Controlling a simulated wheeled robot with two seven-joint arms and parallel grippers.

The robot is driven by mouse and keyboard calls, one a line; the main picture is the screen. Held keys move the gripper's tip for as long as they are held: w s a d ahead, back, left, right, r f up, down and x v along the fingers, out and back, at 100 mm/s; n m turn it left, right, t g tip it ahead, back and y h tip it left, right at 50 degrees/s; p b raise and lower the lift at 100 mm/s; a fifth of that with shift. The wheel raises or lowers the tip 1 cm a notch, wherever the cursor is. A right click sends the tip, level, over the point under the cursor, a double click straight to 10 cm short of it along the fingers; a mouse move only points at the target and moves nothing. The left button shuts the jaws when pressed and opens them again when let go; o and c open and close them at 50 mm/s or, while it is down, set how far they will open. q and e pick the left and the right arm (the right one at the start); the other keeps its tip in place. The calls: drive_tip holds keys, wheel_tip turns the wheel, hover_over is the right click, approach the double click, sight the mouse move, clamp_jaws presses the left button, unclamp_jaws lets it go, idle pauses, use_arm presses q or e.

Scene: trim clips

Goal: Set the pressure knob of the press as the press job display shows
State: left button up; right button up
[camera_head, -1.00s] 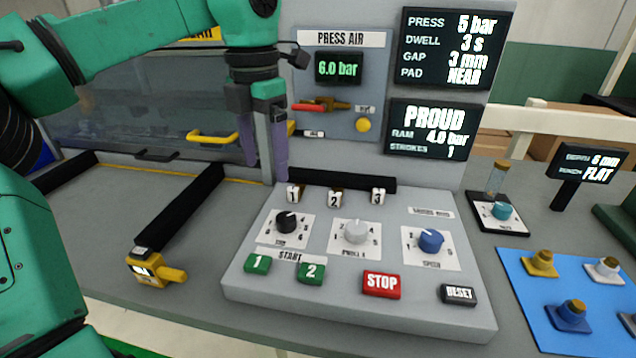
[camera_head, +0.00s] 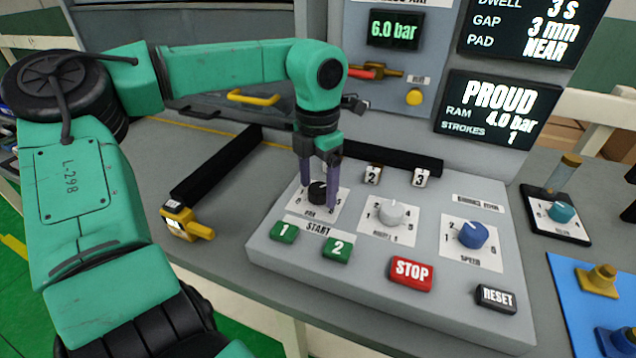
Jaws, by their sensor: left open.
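The press control panel (camera_head: 385,285) carries three knobs: a black knob (camera_head: 318,192) at left, a white-grey knob (camera_head: 392,212) in the middle and a blue knob (camera_head: 472,234) at right. The black knob's label looks like "BAR"; its pointer is hard to read. My left gripper (camera_head: 319,190) is open, pointing down, its purple fingers on either side of the black knob; contact cannot be told. The job display (camera_head: 520,30) shows dwell 3 s, gap 3 mm, pad NEAR; its press line, cut off now, read 5 bar earlier. My right gripper is not in view.
A second display (camera_head: 497,113) reads PROUD, ram 4.0 bar, strokes 1. The air display (camera_head: 394,30) reads 6.0 bar. Green buttons 1 (camera_head: 284,232) and 2 (camera_head: 337,247), a red STOP (camera_head: 411,272) and a black RESET (camera_head: 496,298) sit in front of the knobs.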

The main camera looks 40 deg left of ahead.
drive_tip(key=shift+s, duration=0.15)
use_arm(q)
clamp_jaws()
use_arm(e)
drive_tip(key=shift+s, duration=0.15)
use_arm(q)
drive_tip(key=shift+m, duration=0.5)
drive_tip(key=m, duration=0.2)
drive_tip(key=shift+w+m+p, duration=0.1)
drive_tip(key=shift+m+p, duration=0.2)
drive_tip(key=m, duration=0.4)
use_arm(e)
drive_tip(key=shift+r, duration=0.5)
use_arm(q)
drive_tip(key=shift+p, duration=0.3)
drive_tip(key=shift+r+m, duration=0.1)
drive_tip(key=shift+m, duration=0.2)
unclamp_jaws()
